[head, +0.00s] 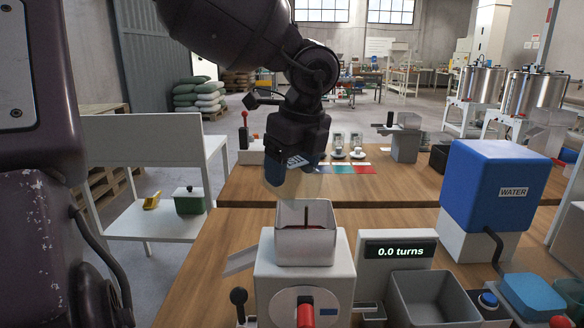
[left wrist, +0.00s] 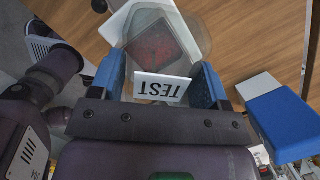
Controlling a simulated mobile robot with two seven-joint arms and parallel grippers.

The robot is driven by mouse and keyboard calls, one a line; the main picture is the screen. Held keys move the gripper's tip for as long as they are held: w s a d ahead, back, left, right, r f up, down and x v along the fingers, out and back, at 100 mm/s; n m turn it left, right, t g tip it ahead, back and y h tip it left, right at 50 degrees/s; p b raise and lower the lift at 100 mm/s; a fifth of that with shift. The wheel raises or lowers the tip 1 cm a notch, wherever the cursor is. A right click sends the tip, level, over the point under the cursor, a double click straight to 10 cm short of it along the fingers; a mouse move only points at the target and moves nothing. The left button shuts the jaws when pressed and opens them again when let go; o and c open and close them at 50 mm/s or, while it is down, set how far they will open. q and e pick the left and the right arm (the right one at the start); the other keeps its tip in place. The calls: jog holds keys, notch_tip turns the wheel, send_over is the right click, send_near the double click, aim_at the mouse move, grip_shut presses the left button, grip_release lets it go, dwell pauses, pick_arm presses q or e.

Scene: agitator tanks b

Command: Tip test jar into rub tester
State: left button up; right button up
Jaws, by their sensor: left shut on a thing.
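My left gripper (head: 292,172) is shut on the test jar (head: 280,188), a pale translucent vessel with a white TEST label. The jar is tilted and held just above and to the left of the rub tester's open hopper. The jar also shows between the blue fingers in the left wrist view (left wrist: 140,28); a dark red patch shows through it. The rub tester (head: 290,268) is a white box with a square hopper (head: 305,247) on top and a red handle in front. The jar's contents are unclear. My right gripper is not in view.
A display (head: 394,252) reads 0.0 turns beside the tester. A grey open bin (head: 433,312) stands right of it, with a blue WATER box (head: 496,185) behind. A white side table (head: 155,215) stands left. Bare wood shows left of the tester.

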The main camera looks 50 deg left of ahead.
pick_arm(q)
jog(key=shift+r, duration=0.1)
jog(key=shift+a+h+p, duration=0.2)
jog(key=shift+h+p, duration=0.1)
jog(key=shift+h, duration=0.1)
jog(key=shift+s+a+f+h+p, duration=0.15)
jog(key=shift+a+f+h+p, duration=0.1)
jog(key=shift+a+h+p, duration=0.25)
jog(key=shift+r+h+p, duration=0.2)
jog(key=shift+h+p, duration=0.1)
jog(key=shift+h, duration=0.5)
jog(key=shift+a+r+t+h+p, duration=0.1)
jog(key=shift+a+t+h+p, duration=0.2)
jog(key=shift+a+h+p, duration=0.25)
jog(key=shift+h, duration=0.65)
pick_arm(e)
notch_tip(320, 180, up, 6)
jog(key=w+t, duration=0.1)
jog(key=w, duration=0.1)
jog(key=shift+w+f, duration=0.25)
